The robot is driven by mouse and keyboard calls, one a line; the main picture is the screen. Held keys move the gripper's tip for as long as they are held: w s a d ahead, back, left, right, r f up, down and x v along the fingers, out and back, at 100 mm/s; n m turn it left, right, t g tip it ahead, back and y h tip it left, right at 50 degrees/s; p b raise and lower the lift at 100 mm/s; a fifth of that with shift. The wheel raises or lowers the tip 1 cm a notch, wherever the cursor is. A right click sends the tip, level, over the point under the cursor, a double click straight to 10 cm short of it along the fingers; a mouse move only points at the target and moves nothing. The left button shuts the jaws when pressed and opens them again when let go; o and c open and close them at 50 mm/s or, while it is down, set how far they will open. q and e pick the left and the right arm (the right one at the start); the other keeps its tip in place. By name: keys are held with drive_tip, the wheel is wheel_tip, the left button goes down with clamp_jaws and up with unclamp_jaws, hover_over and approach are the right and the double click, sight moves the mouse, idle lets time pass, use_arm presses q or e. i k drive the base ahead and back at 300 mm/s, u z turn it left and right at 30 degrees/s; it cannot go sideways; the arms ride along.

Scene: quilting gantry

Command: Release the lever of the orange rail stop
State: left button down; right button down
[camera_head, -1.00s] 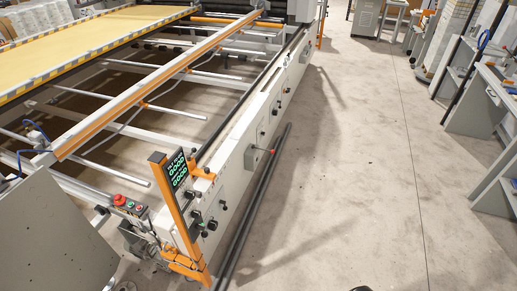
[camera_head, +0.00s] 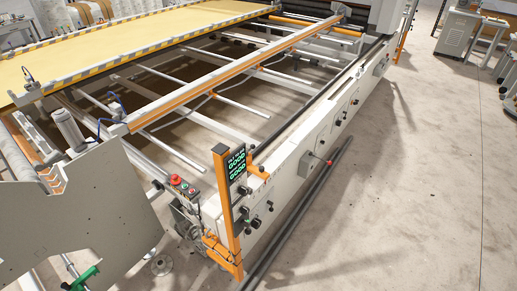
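A small orange block (camera_head: 259,171) sits on the near end of the long side rail, just right of an upright orange post. It may be the orange rail stop, but its lever is too small to make out. A short red-tipped handle (camera_head: 328,163) sticks out of a grey box on the rail's outer side. Neither of my grippers is in view.
The orange post (camera_head: 226,205) carries a black display with green text. A dark pipe (camera_head: 300,210) lies along the machine's foot.

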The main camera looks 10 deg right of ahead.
sight(253, 146)
drive_tip(key=i, duration=0.9)
drive_tip(key=u, duration=0.05)
